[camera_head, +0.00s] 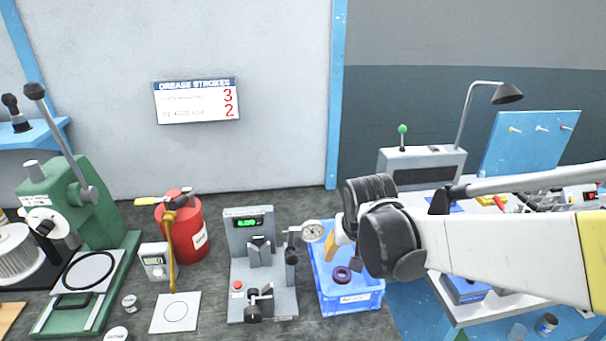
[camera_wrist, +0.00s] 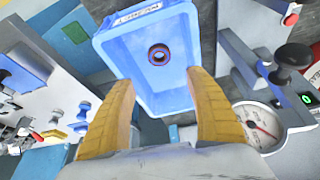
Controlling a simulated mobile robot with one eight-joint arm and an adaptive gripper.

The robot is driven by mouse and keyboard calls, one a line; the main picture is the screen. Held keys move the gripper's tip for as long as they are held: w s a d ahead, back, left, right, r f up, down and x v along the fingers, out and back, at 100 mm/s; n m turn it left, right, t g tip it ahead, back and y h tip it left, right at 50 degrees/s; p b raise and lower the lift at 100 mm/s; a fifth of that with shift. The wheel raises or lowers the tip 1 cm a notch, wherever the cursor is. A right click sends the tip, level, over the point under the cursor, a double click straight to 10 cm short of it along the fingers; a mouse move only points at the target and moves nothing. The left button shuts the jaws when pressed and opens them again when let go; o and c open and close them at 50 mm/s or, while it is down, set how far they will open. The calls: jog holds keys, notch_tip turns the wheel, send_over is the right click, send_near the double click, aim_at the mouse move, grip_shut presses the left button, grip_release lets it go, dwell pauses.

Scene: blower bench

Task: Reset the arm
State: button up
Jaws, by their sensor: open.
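My arm reaches in from the right in the head view, with its dark wrist in front of part of the blue bin. My gripper (camera_wrist: 165,95) shows in the wrist view as two yellow fingers, spread apart with nothing between them. In the head view only a bit of a yellow finger shows beside the wrist. The fingers point at the blue bin (camera_wrist: 110,45), which also shows in the head view (camera_head: 350,303). A dark reddish ring (camera_wrist: 158,54) lies inside the bin, apart from the fingertips; it shows in the head view too (camera_head: 342,274).
A grey fixture with a green display (camera_head: 247,258) and a round dial gauge (camera_head: 313,231) stand close left of the bin. A red grease can (camera_head: 186,235) and a green press (camera_head: 85,210) stand further left. A white bench with a lamp (camera_head: 508,94) is at right.

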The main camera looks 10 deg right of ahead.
jog(key=s+r+t, duration=0.1)
jog(key=s+r, duration=0.2)
jog(key=s, duration=0.4)
jog(key=s+r+n+t, duration=0.1)
jog(key=s+r, duration=0.2)
jog(key=s, duration=0.5)
jog(key=shift+s+d+n+t+y, duration=0.3)
jog(key=shift+a+r, duration=0.1)
